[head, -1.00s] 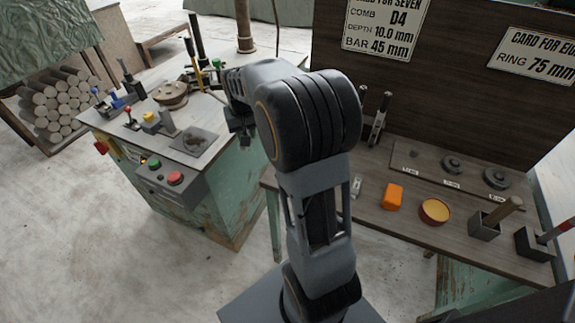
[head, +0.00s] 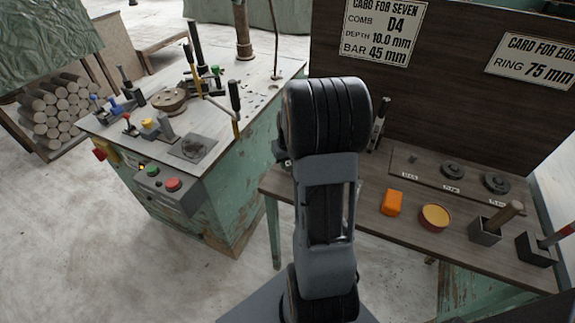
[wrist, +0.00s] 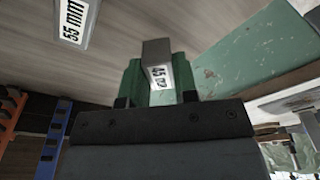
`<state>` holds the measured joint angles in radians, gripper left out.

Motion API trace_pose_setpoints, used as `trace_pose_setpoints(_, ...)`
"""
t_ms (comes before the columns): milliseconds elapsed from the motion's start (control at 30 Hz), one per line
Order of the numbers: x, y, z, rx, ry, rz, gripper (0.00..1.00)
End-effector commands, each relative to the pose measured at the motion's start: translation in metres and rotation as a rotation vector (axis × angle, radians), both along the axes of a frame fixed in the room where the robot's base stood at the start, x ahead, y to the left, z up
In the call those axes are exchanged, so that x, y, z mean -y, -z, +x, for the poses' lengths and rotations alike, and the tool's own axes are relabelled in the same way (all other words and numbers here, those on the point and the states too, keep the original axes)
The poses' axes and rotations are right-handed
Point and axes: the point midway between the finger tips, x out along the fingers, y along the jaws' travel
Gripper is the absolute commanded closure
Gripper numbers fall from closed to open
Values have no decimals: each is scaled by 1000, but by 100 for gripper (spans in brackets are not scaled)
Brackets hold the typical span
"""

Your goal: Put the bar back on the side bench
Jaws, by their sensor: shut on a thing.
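In the wrist view my gripper (wrist: 158,84) is shut on a grey bar (wrist: 156,52) with a white 45 mm label, held between the two green fingers. A second bar (wrist: 75,20) labelled 55 mm lies on the wooden top of the side bench (wrist: 110,45). I cannot tell whether the held bar touches the bench. In the head view my arm hides the gripper and the held bar. The side bench (head: 455,256) stands at the right there, with my arm in front of its left end.
On the bench are an orange block (head: 391,202), a round tin (head: 435,217) and two boxes with handles (head: 486,232). A rail with dark discs (head: 452,172) lies behind. The back board (head: 460,90) rises there. The green machine (head: 215,195) stands left.

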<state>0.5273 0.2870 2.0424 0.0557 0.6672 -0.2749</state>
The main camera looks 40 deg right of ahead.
Motion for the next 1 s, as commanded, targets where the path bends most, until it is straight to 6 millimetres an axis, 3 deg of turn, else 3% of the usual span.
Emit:
trace_pose_setpoints(133, -1, 15, 0, 0, -1, 0, 100)
trace_pose_setpoints(600, 0, 22, 1, 2, -1, -1, 100)
trace_pose_setpoints(633, -1, 21, 0, 1, -1, 0, 70)
trace_pose_setpoints(867, -1, 20, 0, 1, -1, 0, 48)
trace_pose_setpoints(1000, -1, 20, 0, 1, -1, 0, 47)
